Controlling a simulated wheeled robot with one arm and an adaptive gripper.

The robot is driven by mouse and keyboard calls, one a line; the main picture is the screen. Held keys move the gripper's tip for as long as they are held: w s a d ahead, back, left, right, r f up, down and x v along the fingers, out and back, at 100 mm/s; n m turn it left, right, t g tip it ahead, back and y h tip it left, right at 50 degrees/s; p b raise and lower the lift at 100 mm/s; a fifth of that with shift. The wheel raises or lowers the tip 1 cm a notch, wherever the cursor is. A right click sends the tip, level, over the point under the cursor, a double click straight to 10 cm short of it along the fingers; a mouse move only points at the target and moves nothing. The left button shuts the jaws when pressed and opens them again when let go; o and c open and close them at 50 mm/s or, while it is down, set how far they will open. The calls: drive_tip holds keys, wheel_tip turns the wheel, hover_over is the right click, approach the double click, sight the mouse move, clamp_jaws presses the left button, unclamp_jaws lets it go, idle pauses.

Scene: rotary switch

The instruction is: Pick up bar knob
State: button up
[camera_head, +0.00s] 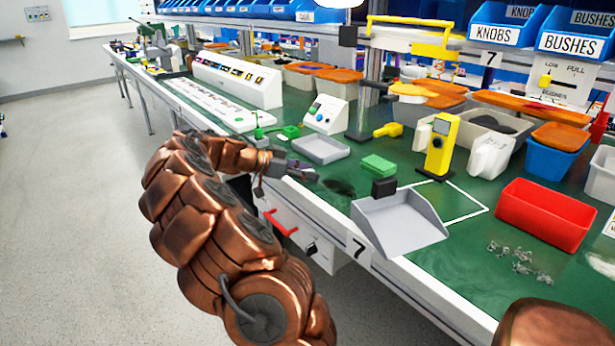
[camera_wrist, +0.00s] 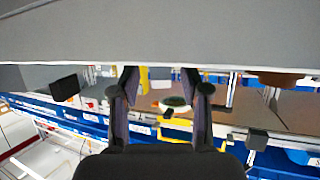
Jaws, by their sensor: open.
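I cannot pick out the bar knob with certainty. A small black knob (camera_head: 312,247) shows on the front of a white box (camera_head: 327,258) under the bench edge. My gripper (camera_head: 303,172) is over the bench's front edge, above and left of that box, and apart from it. In the wrist view my gripper (camera_wrist: 159,76) has its two dark fingers spread with a gap between them, and nothing is held. A grey surface fills the top of that view, and shelving with blue bins shows beyond the fingers.
A grey scoop-shaped tray (camera_head: 400,222) with a black block (camera_head: 383,187) at its back stands right of my gripper. A flat grey tray (camera_head: 320,149), green block (camera_head: 378,165), yellow device (camera_head: 440,145) and red bin (camera_head: 545,213) stand on the green bench. Floor at left is clear.

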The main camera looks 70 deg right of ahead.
clamp_jaws()
idle(0.4)
